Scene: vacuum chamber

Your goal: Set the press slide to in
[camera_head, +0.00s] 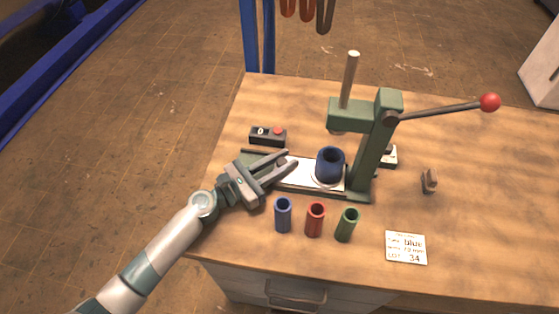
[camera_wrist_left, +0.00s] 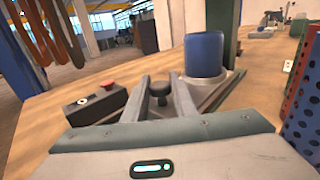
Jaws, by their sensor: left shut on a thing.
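The green press (camera_head: 375,140) stands on the wooden table, its ram hanging above the base. The press slide (camera_head: 302,174) is a pale plate on the base; a dark blue hollow cylinder (camera_head: 330,166) stands upright toward its right end, near the ram. My left gripper (camera_head: 290,162) is at the slide's left end. In the left wrist view, its fingers are closed around a dark knob (camera_wrist_left: 158,91), with the blue cylinder (camera_wrist_left: 204,54) just beyond to the right. The fingers hide the knob in the head view. My right gripper is not in view.
A control box with a red button (camera_head: 268,136) sits behind my gripper. Blue (camera_head: 283,215), red (camera_head: 315,220) and green (camera_head: 347,225) tubes stand in front of the press. A lever with a red ball (camera_head: 490,103) reaches right. A card (camera_head: 406,247) lies at the front right.

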